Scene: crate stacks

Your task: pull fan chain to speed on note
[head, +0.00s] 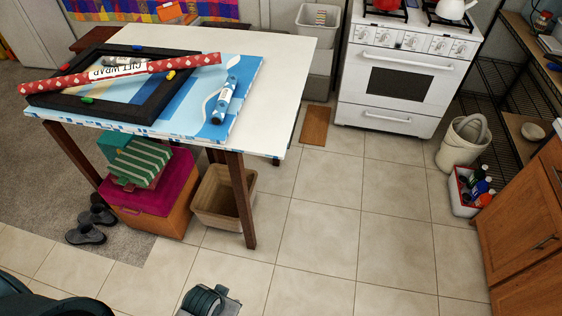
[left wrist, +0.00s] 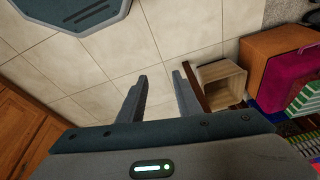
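No fan, pull chain or readable note shows in either view. My left gripper (left wrist: 160,76) shows in the left wrist view, with its two grey fingers apart and nothing between them. It points out over the tiled floor, with a wooden bin (left wrist: 221,88) beyond its right finger. In the head view a dark grey-green part of my own arm shows at the bottom edge, but its fingers cannot be made out. My right gripper is in neither view.
A white stove (head: 402,75) is at the back, wooden cabinets (head: 522,235) at right. The tiled floor between is clear.

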